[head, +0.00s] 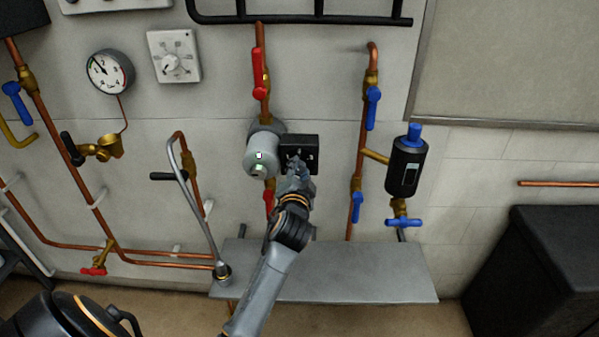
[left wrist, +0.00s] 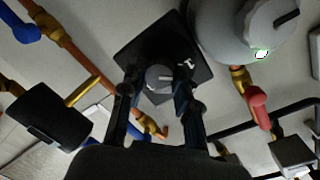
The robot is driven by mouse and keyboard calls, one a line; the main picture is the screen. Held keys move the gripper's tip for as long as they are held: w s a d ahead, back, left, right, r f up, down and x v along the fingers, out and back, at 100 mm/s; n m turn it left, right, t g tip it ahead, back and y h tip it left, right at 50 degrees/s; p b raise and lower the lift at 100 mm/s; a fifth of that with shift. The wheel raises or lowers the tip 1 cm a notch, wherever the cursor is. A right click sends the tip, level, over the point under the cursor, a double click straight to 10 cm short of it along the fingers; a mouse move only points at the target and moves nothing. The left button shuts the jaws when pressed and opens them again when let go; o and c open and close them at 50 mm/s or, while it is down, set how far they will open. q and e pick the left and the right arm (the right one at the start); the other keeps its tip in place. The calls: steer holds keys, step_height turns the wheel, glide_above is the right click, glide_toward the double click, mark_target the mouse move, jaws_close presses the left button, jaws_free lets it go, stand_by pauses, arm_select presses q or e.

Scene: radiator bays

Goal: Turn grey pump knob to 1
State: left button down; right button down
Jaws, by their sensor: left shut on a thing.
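The grey pump (head: 264,150) is a round grey body on a copper pipe, with a black box (head: 307,143) at its right side. In the left wrist view the black box (left wrist: 199,73) carries a small round grey knob (left wrist: 158,76) with pale marks near it; I cannot read the numbers or the setting. My left gripper (head: 299,167) is at the front of the black box and hides the knob in the head view. In the left wrist view its fingers (left wrist: 157,88) stand on either side of the knob, shut on it. My right gripper is not in view.
A red-handled valve (head: 258,75) is above the pump. A blue-handled valve (head: 373,108) and a black filter unit (head: 407,168) are to the right. A grey shelf (head: 370,273) lies below. A pressure gauge (head: 110,72) and a white dial panel (head: 174,55) are at upper left.

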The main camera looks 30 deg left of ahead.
arm_select(q)
steer(key=shift+f+n, duration=0.1)
steer(key=shift+n, duration=0.5)
steer(key=c, duration=1)
jaws_free()
steer(key=shift+s, duration=0.1)
steer(key=v, duration=1.2)
steer(key=shift+f, duration=0.1)
